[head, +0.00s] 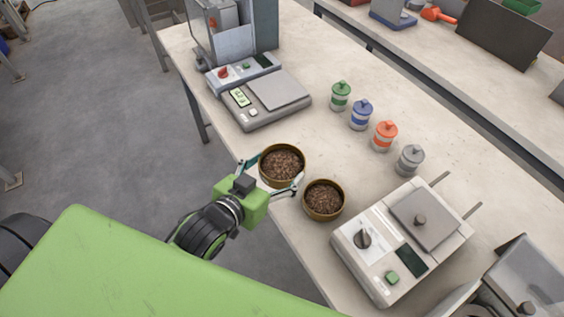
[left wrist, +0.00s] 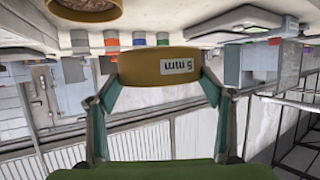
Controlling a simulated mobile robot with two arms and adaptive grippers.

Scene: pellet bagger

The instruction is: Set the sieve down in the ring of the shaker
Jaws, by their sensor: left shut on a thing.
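The sieve (head: 282,165) is a round, brown-rimmed pan full of dark brown pellets, at the table's front edge in the head view. My left gripper (head: 272,175) is shut on it, one finger on each side. In the left wrist view the sieve (left wrist: 160,66) shows its tan wall with a "5 mm" label, upside down, between the fingers. The shaker seems to be the pale machine (head: 375,262) at the lower right, with a dial, green button, grey plate and two rods. I cannot make out its ring. The sieve is apart from this machine. My right gripper is not in view.
A second brown pan of pellets (head: 323,201) stands close beside the held sieve, towards the pale machine. Green (head: 341,96), blue (head: 361,114), orange (head: 384,136) and grey (head: 410,160) lidded jars stand behind. A scale (head: 263,101) is at the back left.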

